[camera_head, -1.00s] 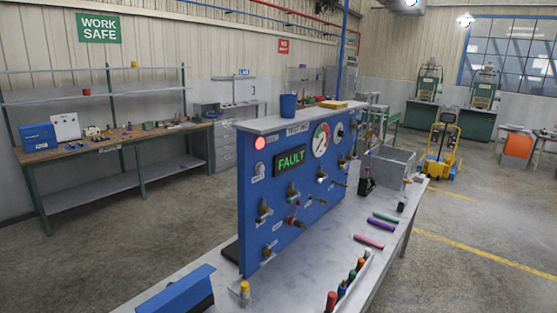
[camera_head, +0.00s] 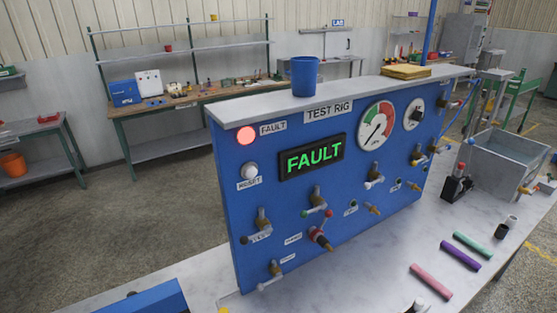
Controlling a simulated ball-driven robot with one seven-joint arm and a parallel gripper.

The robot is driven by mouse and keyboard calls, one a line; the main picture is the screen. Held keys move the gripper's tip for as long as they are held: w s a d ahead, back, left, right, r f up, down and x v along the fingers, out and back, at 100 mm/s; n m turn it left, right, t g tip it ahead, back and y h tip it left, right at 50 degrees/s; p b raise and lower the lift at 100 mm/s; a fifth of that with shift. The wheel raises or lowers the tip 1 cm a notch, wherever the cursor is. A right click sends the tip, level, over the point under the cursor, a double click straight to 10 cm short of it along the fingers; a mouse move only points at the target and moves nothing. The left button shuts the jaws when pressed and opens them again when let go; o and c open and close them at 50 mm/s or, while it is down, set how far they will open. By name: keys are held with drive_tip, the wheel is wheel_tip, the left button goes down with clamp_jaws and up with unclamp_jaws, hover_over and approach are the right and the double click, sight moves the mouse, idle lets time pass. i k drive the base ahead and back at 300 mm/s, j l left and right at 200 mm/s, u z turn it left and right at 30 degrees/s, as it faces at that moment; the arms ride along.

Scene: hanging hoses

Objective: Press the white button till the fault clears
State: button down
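The white button (camera_head: 250,170) sits on the left side of the blue test rig panel (camera_head: 231,220), just above a label reading RESET. Above it a round red fault lamp (camera_head: 246,136) is lit. To the right the display (camera_head: 312,157) shows FAULT in green letters. Nothing covers the button, and nothing touches it. My gripper is not in this view.
Valves and fittings (camera_head: 319,238) stick out from the panel below the display. A blue cup (camera_head: 305,76) and a yellow stack (camera_head: 406,71) sit on the rig's top ledge. Coloured hose pieces (camera_head: 459,255) and a grey metal bin (camera_head: 502,158) are on the bench at right.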

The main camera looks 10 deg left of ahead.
sight(251, 172)
drive_tip(key=i+l, duration=0.15)
drive_tip(key=i, duration=0.35)
drive_tip(key=i+l+u, duration=0.1)
drive_tip(key=i, duration=0.4)
